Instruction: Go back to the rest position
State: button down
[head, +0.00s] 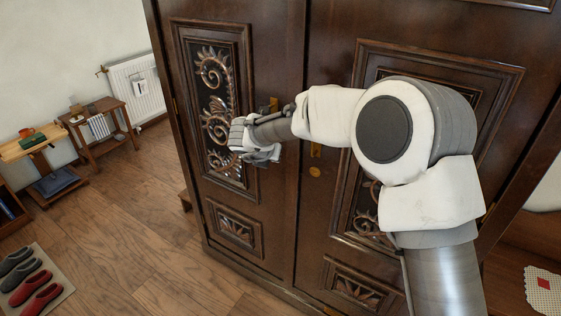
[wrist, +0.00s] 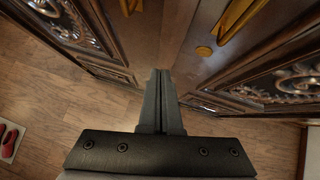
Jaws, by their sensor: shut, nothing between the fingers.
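My gripper shows in the wrist view (wrist: 159,76) with its two grey fingers together and nothing between them. In the head view my gripper (head: 256,155) is in front of the left door of the dark wooden armoire (head: 298,40), with my arm stretched out toward it. The fingertips are hard to make out there. Brass handle parts (head: 316,149) sit near the line between the two doors, and they show at the top of the wrist view (wrist: 240,18). Both doors look closed or nearly so. I cannot tell whether my gripper touches the door.
A shoe mat (head: 58,293) with several shoes is at lower left. Small wooden tables (head: 100,106) and a white radiator (head: 138,88) stand by the wall. A small wooden piece (head: 185,200) stands at the armoire's left side.

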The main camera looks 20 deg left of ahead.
jog(key=shift+a+v, duration=0.15)
jog(key=shift+v, duration=0.7)
jog(key=shift+a+v, duration=0.15)
jog(key=shift+v, duration=0.7)
jog(key=w+d+r+n+t+y, duration=0.1)
jog(key=d+r+n+t+y, duration=0.15)
jog(key=r+n, duration=0.35)
jog(key=w+d+r+n+t+y, duration=0.1)
jog(key=w+d+r+n, duration=0.15)
jog(key=r, duration=0.65)
jog(key=s+d+r+n+y, duration=0.3)
jog(key=s+d+r+n, duration=0.25)
jog(key=n, duration=0.45)
jog(key=s+d+f+n+g+h, duration=0.3)
jog(key=s+d+f+n, duration=0.2)
jog(key=s+d, duration=0.8)
jog(key=s+d+f+n+g+h, duration=0.3)
jog(key=s+d+n, duration=0.9)
jog(key=d, duration=0.5)
notch_tip(320, 180, down, 2)
jog(key=shift+s+f+g+h, duration=0.15)
jog(key=shift+s+g+h, duration=0.25)
jog(key=shift+s, duration=0.45)
jog(key=shift+d, duration=0.1)
